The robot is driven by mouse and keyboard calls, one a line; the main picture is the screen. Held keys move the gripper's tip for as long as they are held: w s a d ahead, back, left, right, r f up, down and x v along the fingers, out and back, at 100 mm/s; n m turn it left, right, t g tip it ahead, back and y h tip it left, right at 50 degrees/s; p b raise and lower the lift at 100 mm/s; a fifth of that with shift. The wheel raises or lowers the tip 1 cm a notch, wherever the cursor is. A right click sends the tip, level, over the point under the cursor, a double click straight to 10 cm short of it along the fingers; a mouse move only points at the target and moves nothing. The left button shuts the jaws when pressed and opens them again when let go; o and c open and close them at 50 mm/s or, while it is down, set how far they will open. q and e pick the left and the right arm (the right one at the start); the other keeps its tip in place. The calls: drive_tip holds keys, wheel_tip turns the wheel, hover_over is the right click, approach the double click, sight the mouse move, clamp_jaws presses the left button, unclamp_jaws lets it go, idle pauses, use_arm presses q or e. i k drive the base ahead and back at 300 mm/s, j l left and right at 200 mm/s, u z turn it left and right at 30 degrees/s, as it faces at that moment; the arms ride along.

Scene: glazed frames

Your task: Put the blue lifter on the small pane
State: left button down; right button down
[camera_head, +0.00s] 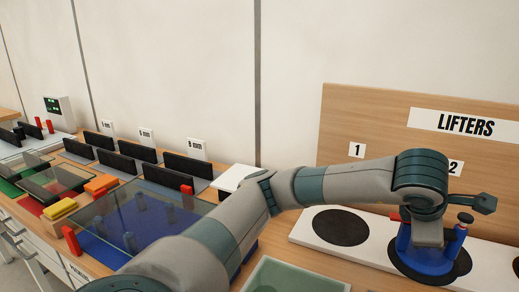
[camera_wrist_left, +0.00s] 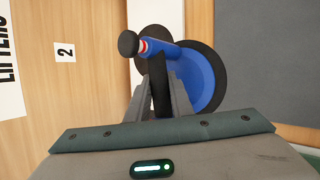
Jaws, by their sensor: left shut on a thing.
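The blue lifter (camera_head: 405,257) is upright at the black spot by label 2 on the white lifter stand (camera_head: 377,239). My left gripper (camera_head: 428,232) reaches it from above and is shut on it. In the left wrist view the lifter (camera_wrist_left: 201,75) shows its blue body, black pads and black knob, with the fingers (camera_wrist_left: 165,90) around its black grip. I cannot tell whether its pads touch the stand. A large glass pane (camera_head: 125,208) lies over a blue mat at left. A smaller pane (camera_head: 58,180) lies over a red mat. My right gripper is out of view.
An empty black spot (camera_head: 341,227) is by label 1. The wooden LIFTERS board (camera_head: 375,115) stands behind. Black slotted racks (camera_head: 132,149), orange blocks (camera_head: 100,184) and a yellow block (camera_head: 60,208) crowd the left bench. A grey-green mat (camera_head: 300,275) lies in front.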

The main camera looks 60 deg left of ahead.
sight(55, 178)
drive_tip(key=k, duration=0.85)
drive_tip(key=u, duration=1.7)
drive_tip(key=i+j, duration=0.55)
drive_tip(key=i, duration=0.15)
drive_tip(key=i+j, duration=0.6)
drive_tip(key=i, duration=0.15)
